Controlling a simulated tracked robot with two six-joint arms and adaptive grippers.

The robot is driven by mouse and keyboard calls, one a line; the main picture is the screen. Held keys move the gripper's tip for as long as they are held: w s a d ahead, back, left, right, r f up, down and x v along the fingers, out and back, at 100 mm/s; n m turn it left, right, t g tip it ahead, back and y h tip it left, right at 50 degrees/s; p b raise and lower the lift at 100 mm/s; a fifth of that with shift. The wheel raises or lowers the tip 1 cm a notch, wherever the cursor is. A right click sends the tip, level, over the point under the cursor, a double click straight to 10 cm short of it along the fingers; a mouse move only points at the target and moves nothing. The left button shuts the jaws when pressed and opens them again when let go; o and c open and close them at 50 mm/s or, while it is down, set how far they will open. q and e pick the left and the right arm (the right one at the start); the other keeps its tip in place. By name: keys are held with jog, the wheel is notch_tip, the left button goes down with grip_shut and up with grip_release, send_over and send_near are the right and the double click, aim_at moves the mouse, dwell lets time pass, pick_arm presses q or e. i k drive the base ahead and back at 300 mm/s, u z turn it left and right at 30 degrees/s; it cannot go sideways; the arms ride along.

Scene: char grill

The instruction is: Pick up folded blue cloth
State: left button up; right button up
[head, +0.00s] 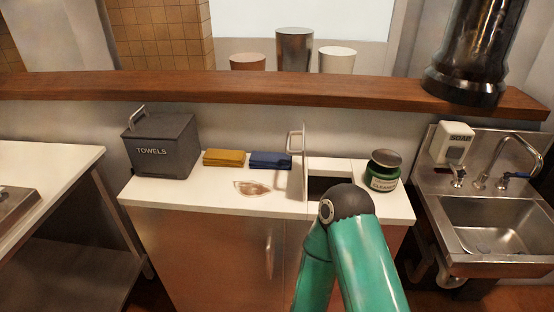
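The folded blue cloth (270,160) lies flat on the white counter in the head view, toward the back. It is just right of a folded yellow cloth (224,158) and left of an upright panel with a handle (298,160). The blue cloth is fully in view and nothing holds it. Neither of my grippers shows. Only green links and a dark joint of one of my arms show, in front of the counter at lower right of centre.
A dark bin marked TOWELS (160,148) stands at left on the counter (210,195). A brownish stain (252,188) lies in front of the cloths. Right of the panel are a rectangular opening (330,187) and a green cleaner container (384,172). A sink (490,222) is far right.

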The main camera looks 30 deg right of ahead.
aim_at(259, 160)
jog(key=z, duration=0.8)
jog(key=i, duration=0.15)
jog(key=u, duration=2.8)
jog(key=i, duration=0.9)
jog(key=z, duration=3.75)
jog(key=i, duration=0.55)
jog(key=u, duration=0.15)
